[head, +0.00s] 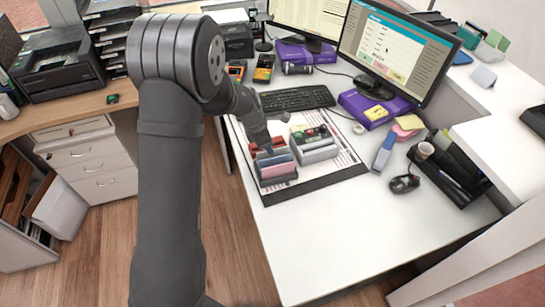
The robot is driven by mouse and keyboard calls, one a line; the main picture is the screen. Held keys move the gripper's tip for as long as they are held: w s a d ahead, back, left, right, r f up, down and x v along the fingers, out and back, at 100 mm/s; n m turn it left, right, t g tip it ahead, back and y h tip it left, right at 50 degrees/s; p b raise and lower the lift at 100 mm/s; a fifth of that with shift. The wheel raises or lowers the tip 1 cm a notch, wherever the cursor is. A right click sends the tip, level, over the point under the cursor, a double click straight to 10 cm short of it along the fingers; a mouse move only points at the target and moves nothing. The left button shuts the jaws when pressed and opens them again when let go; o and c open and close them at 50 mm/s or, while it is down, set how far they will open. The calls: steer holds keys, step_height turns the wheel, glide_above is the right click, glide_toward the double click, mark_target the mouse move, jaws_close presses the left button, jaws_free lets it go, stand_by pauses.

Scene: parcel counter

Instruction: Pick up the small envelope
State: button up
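I cannot make out a small envelope with certainty; my arm covers part of the view. My gripper (268,147) is small in the head view, low over the left side of a desk mat (318,183). It is close to grey holders with red and dark pink contents (279,170). Its fingers are too small and too dark to tell whether they are open or shut, or whether they touch anything. A second grey holder (317,153) with small coloured items stands just to the right.
A keyboard (297,99) lies behind the mat, and a monitor (398,47) stands behind it. A blue stapler-like object (384,152), a mouse (404,184) and a black organizer (452,178) are on the right. The white desk front (340,240) is clear.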

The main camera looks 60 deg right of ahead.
steer(key=shift+s+x, duration=0.15)
steer(key=shift+x, duration=1.05)
steer(key=shift+s+x, duration=0.15)
steer(key=shift+x, duration=1)
steer(key=shift+d, duration=0.15)
jaws_close()
steer(key=shift+r, duration=0.1)
